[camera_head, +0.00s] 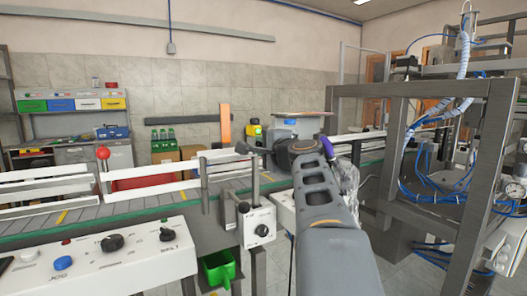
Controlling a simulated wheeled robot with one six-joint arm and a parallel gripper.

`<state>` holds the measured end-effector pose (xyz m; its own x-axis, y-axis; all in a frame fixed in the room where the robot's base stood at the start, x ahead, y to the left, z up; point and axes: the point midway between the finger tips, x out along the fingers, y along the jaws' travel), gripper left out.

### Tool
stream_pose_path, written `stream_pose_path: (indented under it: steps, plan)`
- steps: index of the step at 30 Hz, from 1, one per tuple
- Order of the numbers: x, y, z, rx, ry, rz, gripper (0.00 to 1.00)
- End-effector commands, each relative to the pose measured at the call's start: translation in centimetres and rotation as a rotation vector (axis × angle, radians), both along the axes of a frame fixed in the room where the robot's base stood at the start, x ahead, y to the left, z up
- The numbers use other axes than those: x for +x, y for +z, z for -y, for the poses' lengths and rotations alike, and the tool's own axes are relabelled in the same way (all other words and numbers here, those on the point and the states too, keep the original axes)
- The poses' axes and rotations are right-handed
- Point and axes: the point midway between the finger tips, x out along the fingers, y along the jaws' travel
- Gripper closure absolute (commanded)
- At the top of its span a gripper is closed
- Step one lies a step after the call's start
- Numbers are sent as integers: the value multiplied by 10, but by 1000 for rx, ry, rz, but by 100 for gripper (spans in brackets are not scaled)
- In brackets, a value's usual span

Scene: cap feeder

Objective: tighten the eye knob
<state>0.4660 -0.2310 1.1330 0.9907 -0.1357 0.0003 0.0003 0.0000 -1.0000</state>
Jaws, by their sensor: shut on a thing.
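My arm reaches up from the bottom right, and its dark wrist hangs over the conveyor's near edge. My gripper (264,151) is at the left of the wrist, small and partly hidden, by the top of a grey post. It is shut on the eye knob (243,148), a small dark piece at the post's top. The knob's outline and the exact finger contact are hard to make out. The post stands upright above a white control box (258,227) with a black dial. A second black knob (243,207) sits lower, by the box's top left corner.
The conveyor (130,207) with white guide rails runs across the middle. A white control panel (110,255) with buttons and dials is at front left. A green bin (218,270) hangs below. A grey machine frame (480,150) with blue hoses blocks the right.

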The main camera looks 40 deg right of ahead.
Motion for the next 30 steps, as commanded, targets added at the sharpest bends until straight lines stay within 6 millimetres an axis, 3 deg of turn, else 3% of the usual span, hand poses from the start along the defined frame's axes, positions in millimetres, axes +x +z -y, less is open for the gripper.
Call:
stream_pose_path:
  steps: [15, 16, 18, 24, 30]
  plan:
    - [0, 0, 0, -17, 0, -2, 97]
    - [0, 0, 0, -17, 0, -2, 71]
    - [0, 0, 0, -17, 0, -2, 65]
    - [0, 0, 0, -16, 0, -2, 47]
    - [0, 0, 0, -15, 0, -2, 47]
